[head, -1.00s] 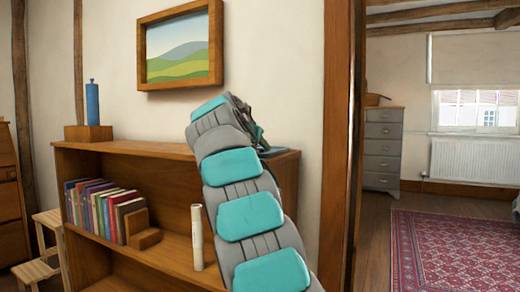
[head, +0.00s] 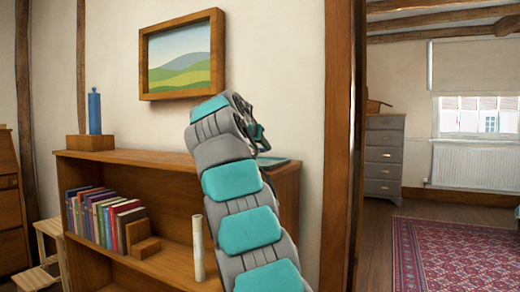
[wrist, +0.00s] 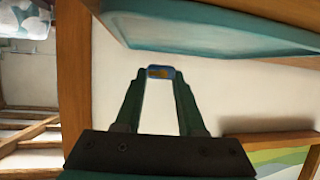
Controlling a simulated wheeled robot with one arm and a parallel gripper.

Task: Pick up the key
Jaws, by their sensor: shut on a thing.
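My gripper (wrist: 160,75) is shut on a small blue piece with a gold-brown patch, which I take to be the key (wrist: 159,72). The key sits between the two dark green fingertips; its full shape is too small to make out. A teal tray (wrist: 210,32) with a raised rim shows upside down at the top of the wrist view, apart from the fingertips. In the head view the tray (head: 273,162) lies on the right end of the bookcase top. My gripper (head: 263,146) is just above it there, mostly behind my arm, and the key cannot be made out.
The wooden bookcase (head: 150,160) holds several books (head: 100,215), a wooden bookend and a pale roll (head: 198,247). A blue bottle-like object (head: 94,112) stands on a wooden block at its left end. A framed picture (head: 180,55) hangs above. A wooden post (head: 340,150) stands close right.

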